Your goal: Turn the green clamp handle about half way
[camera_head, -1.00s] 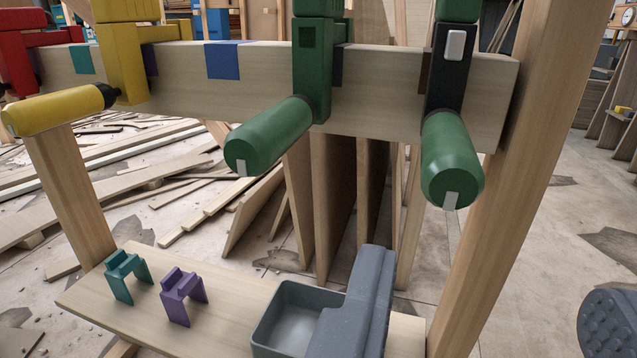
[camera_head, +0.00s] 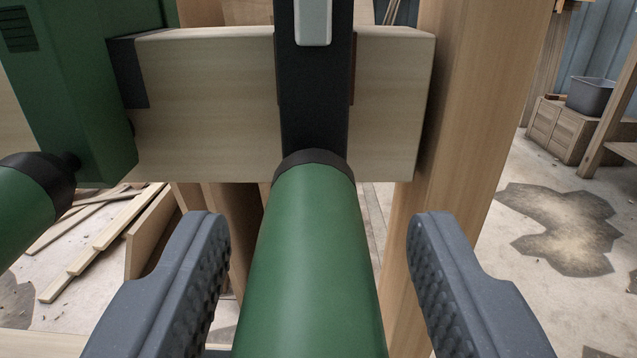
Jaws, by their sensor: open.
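A green clamp handle (camera_head: 312,265) points toward me between the fingers of my gripper (camera_head: 318,275). My gripper is open, with a gap on each side of the handle, wider on the right. The handle joins a black clamp body (camera_head: 315,110) with a light grey block on it, set against the wooden beam (camera_head: 210,100). The near end of the handle is cut off by the bottom of the picture. A second green clamp (camera_head: 70,90) stands to the left, and its handle (camera_head: 25,200) is partly cut off at the left edge.
A wooden post (camera_head: 470,150) rises just right of the beam's end, behind my right finger. Loose boards (camera_head: 95,245) lie on the floor at the left. A wooden crate (camera_head: 565,130) with a grey bin stands far right.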

